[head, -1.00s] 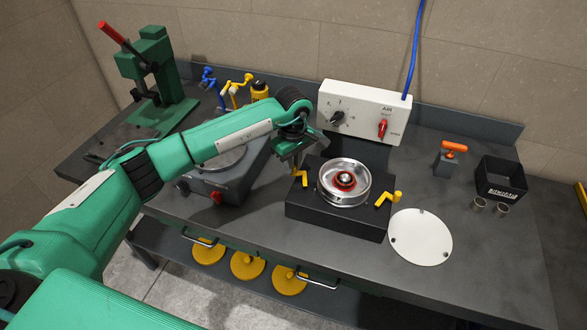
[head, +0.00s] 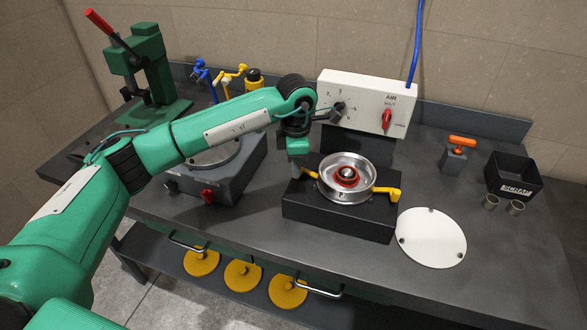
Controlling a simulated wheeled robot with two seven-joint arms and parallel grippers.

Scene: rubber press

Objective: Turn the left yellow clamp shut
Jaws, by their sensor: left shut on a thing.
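The left yellow clamp (head: 310,173) is at the left edge of the silver round mould (head: 347,179), on the black block (head: 338,222). Its visible part points toward the mould's rim; the rest is hidden under my left gripper. My left gripper (head: 298,170) is over the block's back left corner and shut on the clamp; its fingertips are small and partly hidden. The right yellow clamp (head: 386,193) lies at the mould's right side with its arm toward the rim. My right gripper is not in view.
A white air control box (head: 366,101) with a dial and red switch stands close behind. A grey hotplate unit (head: 215,178) is left of the block. A white disc (head: 431,238), small cups and a black bin (head: 512,177) are at right.

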